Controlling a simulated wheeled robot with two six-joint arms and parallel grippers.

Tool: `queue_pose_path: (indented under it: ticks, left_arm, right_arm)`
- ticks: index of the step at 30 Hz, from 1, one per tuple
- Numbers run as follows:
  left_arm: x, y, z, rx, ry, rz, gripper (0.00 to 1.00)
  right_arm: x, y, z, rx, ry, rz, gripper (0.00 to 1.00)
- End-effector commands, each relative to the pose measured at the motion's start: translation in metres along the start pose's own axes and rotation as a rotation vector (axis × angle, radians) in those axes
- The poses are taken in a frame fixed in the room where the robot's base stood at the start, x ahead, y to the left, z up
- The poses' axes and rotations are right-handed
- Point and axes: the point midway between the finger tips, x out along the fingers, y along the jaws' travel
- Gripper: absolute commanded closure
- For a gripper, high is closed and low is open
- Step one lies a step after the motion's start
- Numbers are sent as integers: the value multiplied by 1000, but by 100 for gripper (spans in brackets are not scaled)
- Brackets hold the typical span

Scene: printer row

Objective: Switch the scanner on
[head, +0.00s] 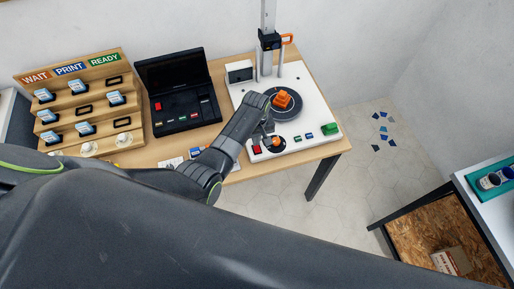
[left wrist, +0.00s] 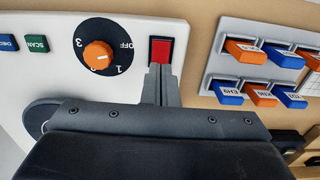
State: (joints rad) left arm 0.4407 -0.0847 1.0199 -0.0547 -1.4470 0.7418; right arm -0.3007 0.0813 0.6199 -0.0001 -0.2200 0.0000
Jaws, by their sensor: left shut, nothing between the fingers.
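The scanner (head: 311,105) is a white unit on the wooden table, with a dark turntable (head: 290,115) bearing an orange object (head: 282,100). A red rocker switch (head: 257,149) sits at its front left corner; it also shows in the left wrist view (left wrist: 163,50). Beside it is an orange knob (left wrist: 98,55) on a black dial marked OFF, 1 and 3. My left gripper (left wrist: 158,70) is shut and empty, its fingertips at the lower edge of the red switch; I cannot tell whether they touch. My right gripper is not in view.
A green SCAN button (left wrist: 37,44) lies beyond the dial. A rack with orange and blue tags (left wrist: 246,52) is right of the switch in the wrist view. A black open case (head: 180,95) and a wooden stepped rack (head: 90,105) stand left of the scanner.

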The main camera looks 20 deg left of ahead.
Motion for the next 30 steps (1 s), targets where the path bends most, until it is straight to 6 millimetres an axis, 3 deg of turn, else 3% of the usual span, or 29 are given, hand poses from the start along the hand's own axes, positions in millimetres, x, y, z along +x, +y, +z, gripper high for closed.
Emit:
queue_pose_path:
  ticks: [30]
  left_arm:
    - [12,0,0,0,1,0,100]
  right_arm:
    - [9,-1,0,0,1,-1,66]
